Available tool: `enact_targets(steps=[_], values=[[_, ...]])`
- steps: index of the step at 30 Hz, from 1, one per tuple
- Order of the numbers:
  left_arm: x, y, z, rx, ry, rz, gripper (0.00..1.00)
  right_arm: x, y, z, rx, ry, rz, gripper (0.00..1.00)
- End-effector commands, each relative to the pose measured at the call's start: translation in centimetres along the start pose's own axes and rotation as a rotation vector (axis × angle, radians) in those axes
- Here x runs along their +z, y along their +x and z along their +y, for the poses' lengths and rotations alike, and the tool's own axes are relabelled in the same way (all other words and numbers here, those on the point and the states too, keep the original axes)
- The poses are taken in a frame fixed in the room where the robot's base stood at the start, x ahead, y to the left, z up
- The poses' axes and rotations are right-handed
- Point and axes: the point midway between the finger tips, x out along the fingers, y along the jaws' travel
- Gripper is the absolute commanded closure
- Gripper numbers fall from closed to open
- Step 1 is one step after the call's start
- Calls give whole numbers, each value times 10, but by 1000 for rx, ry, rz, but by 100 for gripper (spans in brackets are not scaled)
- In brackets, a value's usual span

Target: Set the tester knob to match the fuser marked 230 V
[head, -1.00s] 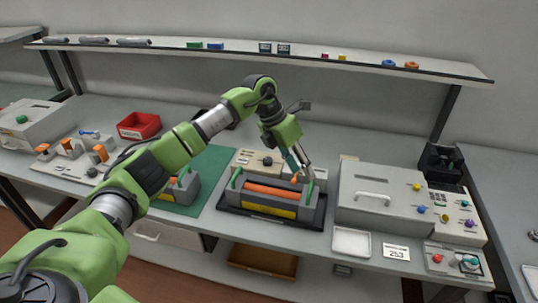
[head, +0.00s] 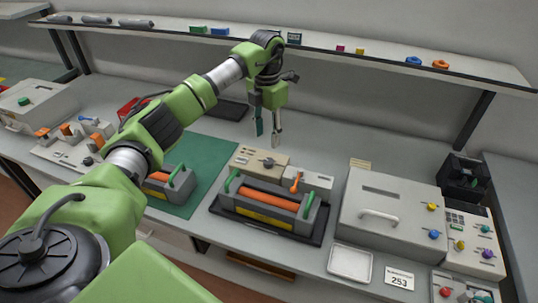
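A beige tester box (head: 246,157) with a dark knob (head: 268,162) stands behind the front fuser. A white box with an orange lever (head: 296,183) adjoins it on the right. A grey fuser (head: 263,212) with an orange roller, green handles and a yellow label sits on a black tray. A second, similar fuser (head: 160,193) is on the green mat, partly hidden by my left arm. The voltage marks and the knob's setting are too small to read. My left gripper (head: 267,130) points down above and behind the tester, fingers apart, empty. My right gripper is out of view.
A large grey case (head: 385,222) with a handle and coloured knobs stands to the right. A white tray (head: 351,263) and a card reading 253 (head: 399,277) lie in front. A shelf (head: 330,50) with small parts runs behind my gripper.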

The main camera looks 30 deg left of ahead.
Motion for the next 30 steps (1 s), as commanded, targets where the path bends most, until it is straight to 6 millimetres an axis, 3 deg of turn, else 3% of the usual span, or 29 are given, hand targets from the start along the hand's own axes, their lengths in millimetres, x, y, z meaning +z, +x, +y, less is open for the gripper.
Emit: enact_targets(steps=[5, 12, 17, 27, 30], values=[[-1, 39, -2, -3, 2, 5, 60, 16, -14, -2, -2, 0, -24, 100], [0, 82, -2, -4, 2, 1, 60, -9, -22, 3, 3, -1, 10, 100], [0, 96, -1, -2, 1, 0, 60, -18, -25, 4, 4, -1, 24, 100], [0, 101, -1, -1, 1, -1, 60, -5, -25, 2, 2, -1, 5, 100], [0, 101, -1, -2, 1, -1, 83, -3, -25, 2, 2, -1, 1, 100]])
